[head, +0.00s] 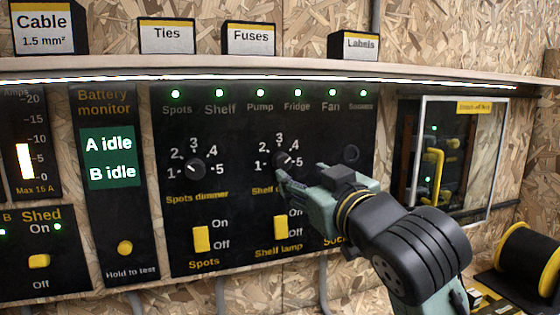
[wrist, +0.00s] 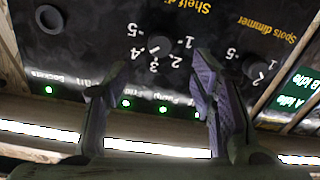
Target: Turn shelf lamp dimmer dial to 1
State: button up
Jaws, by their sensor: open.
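The shelf lamp dimmer dial (head: 284,159) is a black knob on the dark panel, inside a printed 1 to 5 scale. Its white mark appears to point to the upper right, about toward 4. In the upside-down wrist view the dial (wrist: 161,46) shows beyond the gap between my fingertips. My gripper (head: 298,176) is open and empty, just below and right of the dial in the head view. Its fingers also show in the wrist view (wrist: 157,68), apart on either side of the dial. I cannot tell whether they touch the panel. The dial's label is partly hidden by my gripper.
The spots dimmer dial (head: 195,168) is left of the shelf dial. Yellow Spots (head: 201,239) and Shelf lamp (head: 281,227) switches sit below. A lit shelf edge (head: 250,78) runs above, carrying labelled boxes. A glazed frame (head: 487,160) stands at right.

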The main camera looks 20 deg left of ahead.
aim_at(285, 164)
jog(key=p+x, duration=0.2)
jog(key=x, duration=0.8)
jog(key=shift+p, duration=0.3)
jog(key=shift+c, duration=0.2)
jog(key=c, duration=1.1)
